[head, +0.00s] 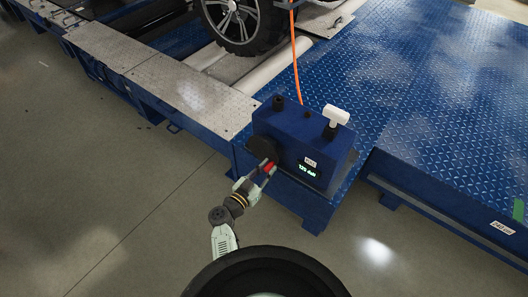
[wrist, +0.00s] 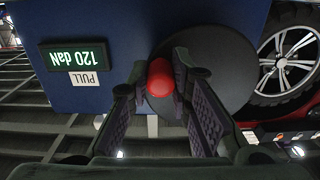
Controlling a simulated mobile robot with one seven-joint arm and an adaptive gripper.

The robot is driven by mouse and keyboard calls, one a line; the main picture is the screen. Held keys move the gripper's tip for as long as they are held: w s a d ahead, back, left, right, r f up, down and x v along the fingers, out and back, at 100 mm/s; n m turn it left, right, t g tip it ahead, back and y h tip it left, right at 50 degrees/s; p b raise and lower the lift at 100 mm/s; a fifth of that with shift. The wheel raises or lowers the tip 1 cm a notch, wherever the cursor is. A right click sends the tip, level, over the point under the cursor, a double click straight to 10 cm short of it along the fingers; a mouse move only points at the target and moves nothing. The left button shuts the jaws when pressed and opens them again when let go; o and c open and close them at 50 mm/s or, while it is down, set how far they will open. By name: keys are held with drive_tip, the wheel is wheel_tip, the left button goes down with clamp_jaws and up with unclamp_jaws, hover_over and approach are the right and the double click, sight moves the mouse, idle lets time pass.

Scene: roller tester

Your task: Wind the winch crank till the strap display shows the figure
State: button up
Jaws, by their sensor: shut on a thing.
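The blue winch box (head: 290,135) stands on the platform's near corner. Its round black crank disc (head: 261,148) is on the left of its front; it shows large in the wrist view (wrist: 215,75). My gripper (head: 267,169) is shut on the red crank knob (wrist: 160,78), one finger on each side. The knob sits at the disc's edge in the wrist view. The strap display (wrist: 78,54), upside down in the wrist view, reads 120 daN in green. A PULL label (wrist: 84,79) is beside it. The orange strap (head: 297,70) runs up from the box.
A white-topped handle (head: 337,115) and a black knob (head: 278,102) stand on the box. A wheel (head: 236,20) rests by the rollers (head: 262,68). Floor at left is clear.

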clamp_jaws()
drive_tip(key=shift+r+n+p, duration=0.4)
drive_tip(key=shift+p, duration=0.4)
drive_tip(key=r+n+p, duration=0.1)
drive_tip(key=p, duration=0.1)
drive_tip(key=shift+n+p, duration=0.35)
drive_tip(key=shift+n, duration=0.05)
drive_tip(key=shift+s+d+r+n+p, duration=0.1)
drive_tip(key=shift+r+n+p, duration=0.2)
drive_tip(key=shift+n+p, duration=0.6)
drive_tip(key=shift+p, duration=0.35)
drive_tip(key=shift+n, duration=0.3)
